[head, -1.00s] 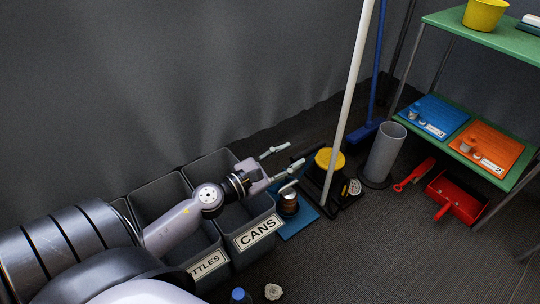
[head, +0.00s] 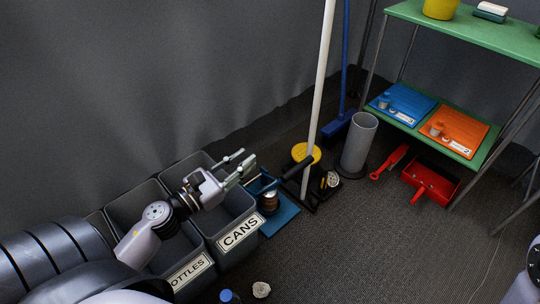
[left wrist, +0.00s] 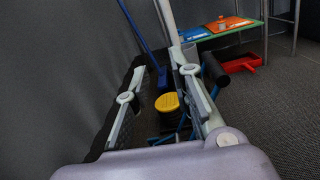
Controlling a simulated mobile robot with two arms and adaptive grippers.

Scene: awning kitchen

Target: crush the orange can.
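A small copper-brown cylinder (head: 269,202), which may be the orange can, stands upright in a blue-framed device on a blue mat (head: 283,217) beside the CANS bin. Its colour is hard to tell. A black grip (head: 298,166) shows up and right of the cylinder; it also shows in the left wrist view (left wrist: 214,69). My left gripper (head: 247,160) is open and empty, above the far side of the CANS bin, up and left of the device. Its spread fingers (left wrist: 158,90) show in the left wrist view, with the blue frame partly hidden behind the right finger.
The CANS bin (head: 240,234) stands beside another labelled bin (head: 190,271). A white pole (head: 322,85), a yellow round top (head: 306,152), a grey cylinder (head: 358,145) and a red dustpan (head: 431,181) stand beyond. A green shelf (head: 465,152) holds trays. The front right floor is clear.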

